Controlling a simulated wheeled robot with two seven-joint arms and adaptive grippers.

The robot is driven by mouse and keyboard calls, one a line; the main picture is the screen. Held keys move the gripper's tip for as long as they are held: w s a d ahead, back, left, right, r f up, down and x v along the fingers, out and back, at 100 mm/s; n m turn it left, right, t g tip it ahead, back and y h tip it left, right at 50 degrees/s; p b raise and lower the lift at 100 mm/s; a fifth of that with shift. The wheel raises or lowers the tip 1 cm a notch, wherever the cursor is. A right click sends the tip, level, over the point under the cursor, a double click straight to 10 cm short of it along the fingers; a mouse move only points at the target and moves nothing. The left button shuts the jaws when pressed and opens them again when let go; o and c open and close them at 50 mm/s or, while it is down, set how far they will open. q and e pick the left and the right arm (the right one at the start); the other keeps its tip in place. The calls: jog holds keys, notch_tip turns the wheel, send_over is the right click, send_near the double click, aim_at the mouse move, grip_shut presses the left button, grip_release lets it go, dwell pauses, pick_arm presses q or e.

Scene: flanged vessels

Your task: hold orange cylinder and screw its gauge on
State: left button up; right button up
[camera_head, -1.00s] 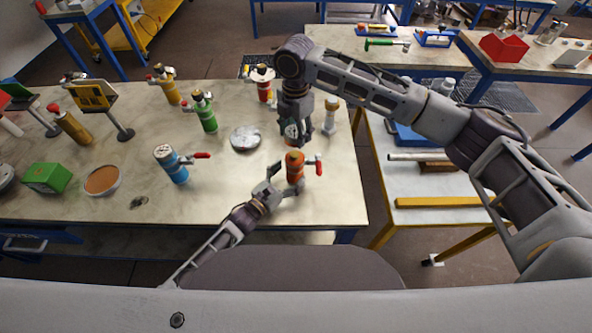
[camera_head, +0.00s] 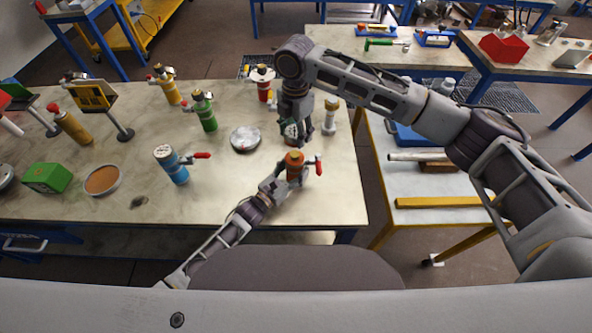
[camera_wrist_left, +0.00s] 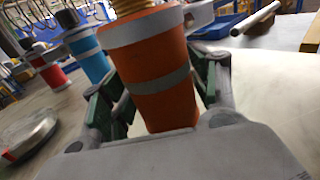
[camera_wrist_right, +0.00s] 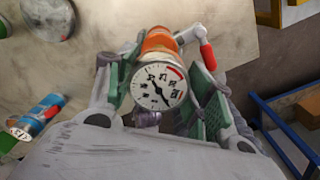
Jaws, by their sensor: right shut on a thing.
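The orange cylinder (camera_head: 294,162) stands upright near the front right of the table, with a red-handled valve at its right. It fills the middle of the left wrist view (camera_wrist_left: 158,85). My left gripper (camera_head: 288,178) has its fingers on either side of the cylinder; small gaps seem to show, and it looks open.
A blue cylinder (camera_head: 172,165) stands to the left, a round silver dish (camera_head: 245,139) behind. Green (camera_head: 204,112), yellow (camera_head: 167,86) and red (camera_head: 263,84) cylinders stand farther back. A white post-like vessel (camera_head: 331,116) stands right of my right gripper. The table's front edge is close.

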aim_at(295, 153)
pick_arm(q)
jog(key=c, duration=0.9)
jog(key=shift+o, duration=0.2)
pick_arm(e)
jog(key=shift+f, duration=2.5)
jog(key=shift+f, duration=0.1)
jog(key=shift+f, duration=0.8)
jog(key=shift+f, duration=0.55)
pick_arm(q)
grip_shut()
pick_arm(e)
jog(key=shift+m, duration=0.3)
